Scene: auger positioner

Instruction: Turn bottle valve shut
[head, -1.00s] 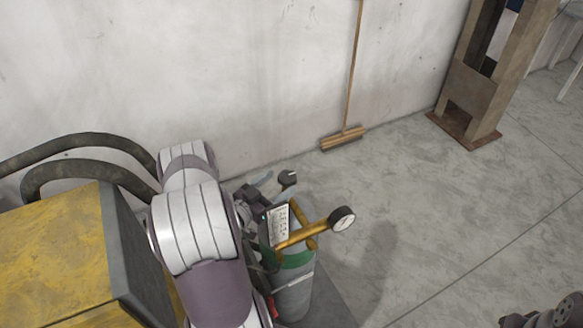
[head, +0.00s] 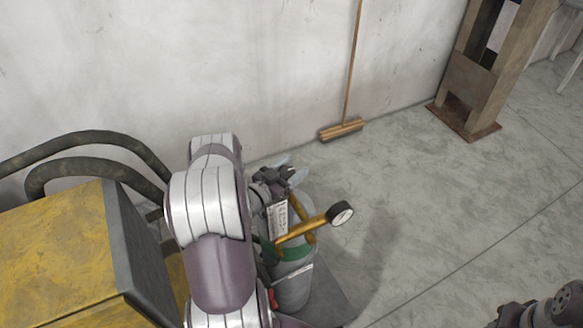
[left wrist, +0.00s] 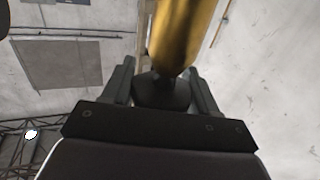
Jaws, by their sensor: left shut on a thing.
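The grey gas bottle (head: 292,290) with a green band stands upright beside the yellow machine. A brass fitting (head: 300,230) on its top carries a round white-faced gauge (head: 341,213). My left gripper (head: 284,173) is at the top of the bottle, behind the brass fitting. In the left wrist view, my left gripper (left wrist: 162,78) is shut on the black valve knob (left wrist: 161,92), with a finger on each side. A brass cylinder (left wrist: 184,35) rises in front of the knob. In the head view the gripper mostly hides the knob.
The yellow machine (head: 55,255) with thick dark hoses (head: 85,145) stands at left. A broom (head: 341,130) leans on the wall behind. A rusty metal stand (head: 468,100) is at back right. The floor right of the bottle is clear. Part of my right arm shows at bottom right.

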